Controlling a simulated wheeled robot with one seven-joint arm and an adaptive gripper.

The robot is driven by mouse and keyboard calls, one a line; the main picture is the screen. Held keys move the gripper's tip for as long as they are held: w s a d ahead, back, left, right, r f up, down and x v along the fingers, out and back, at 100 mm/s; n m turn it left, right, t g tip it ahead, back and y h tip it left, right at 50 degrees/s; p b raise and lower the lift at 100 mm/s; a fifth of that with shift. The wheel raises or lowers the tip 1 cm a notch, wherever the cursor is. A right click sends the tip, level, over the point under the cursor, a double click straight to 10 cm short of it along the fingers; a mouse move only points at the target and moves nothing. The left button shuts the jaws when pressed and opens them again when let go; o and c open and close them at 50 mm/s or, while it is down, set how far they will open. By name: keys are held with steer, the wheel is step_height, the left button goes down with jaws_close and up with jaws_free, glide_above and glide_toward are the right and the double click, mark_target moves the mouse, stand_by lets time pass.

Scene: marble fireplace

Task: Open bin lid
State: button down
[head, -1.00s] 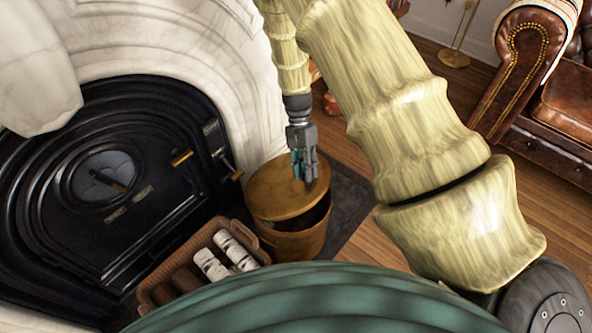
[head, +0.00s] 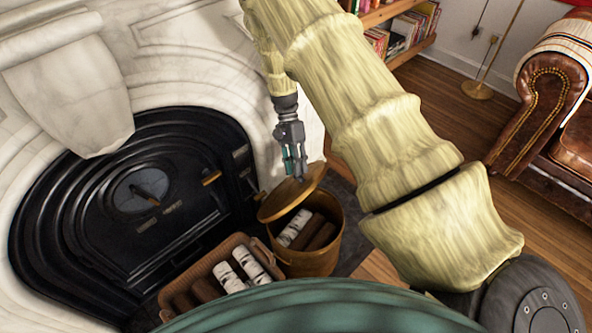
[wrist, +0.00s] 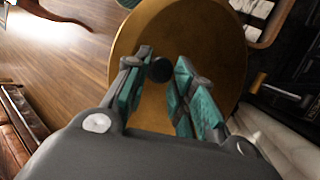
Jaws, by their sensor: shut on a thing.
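A round wooden bin (head: 312,258) stands on a dark mat to the right of the fireplace. Its wooden lid (head: 283,205) is lifted and tilted at the bin's back left rim, with the bin's mouth uncovered. Logs (head: 307,230) show inside. My gripper (head: 295,170) is at the top of the lid. In the wrist view my gripper (wrist: 160,80) has its teal-padded fingers on both sides of the lid's dark round knob (wrist: 159,69), shut on it. The lid (wrist: 190,28) fills the middle of that view. The knob is hidden in the head view.
A wicker basket (head: 245,242) with logs stands left of the bin. The black fireplace door (head: 130,215), with handles, is left of the gripper. A leather armchair (head: 545,110) stands at the right, with wooden floor (head: 440,130) clear before it.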

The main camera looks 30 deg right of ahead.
steer(key=shift+w+a+f, duration=0.1)
steer(key=shift+w+a, duration=0.2)
steer(key=shift+w, duration=0.15)
steer(key=c, duration=1.1)
jaws_free()
steer(key=shift+f, duration=0.15)
steer(key=shift+c, duration=0.2)
steer(key=v, duration=0.7)
steer(key=shift+w+r, duration=0.15)
steer(key=shift+r, duration=0.2)
steer(key=shift+d, duration=0.1)
